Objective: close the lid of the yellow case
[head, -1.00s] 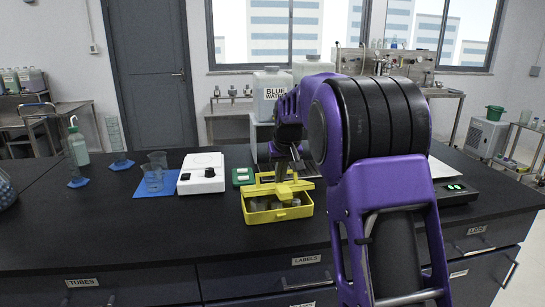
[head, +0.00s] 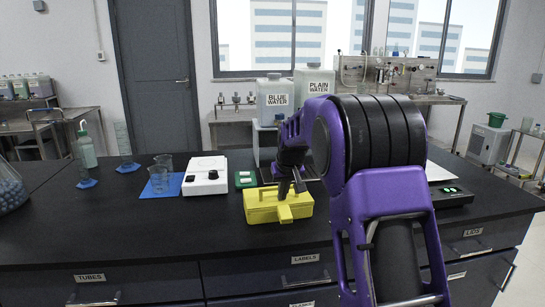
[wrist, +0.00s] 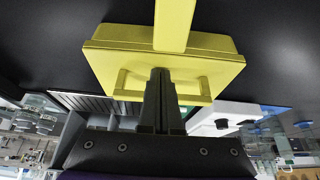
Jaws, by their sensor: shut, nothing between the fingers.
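The yellow case (head: 262,212) stands on the dark bench in the head view, its lid lying down over the box. The small parts seen inside it earlier are hidden. A yellow tab (head: 285,213) shows at its front. In the wrist view the yellow case (wrist: 110,62) fills the upper middle, with a yellow bar across its top. My gripper (wrist: 158,74) is shut and empty, its fingertips at the lid near the back edge. In the head view my gripper (head: 291,192) points down at the lid; I cannot tell whether it touches.
A white device with a black knob (head: 204,176) and a small green case (head: 245,179) stand left of the yellow case. Beakers (head: 159,178) stand on a blue mat farther left. A black scale (head: 447,194) is at right. The bench in front is clear.

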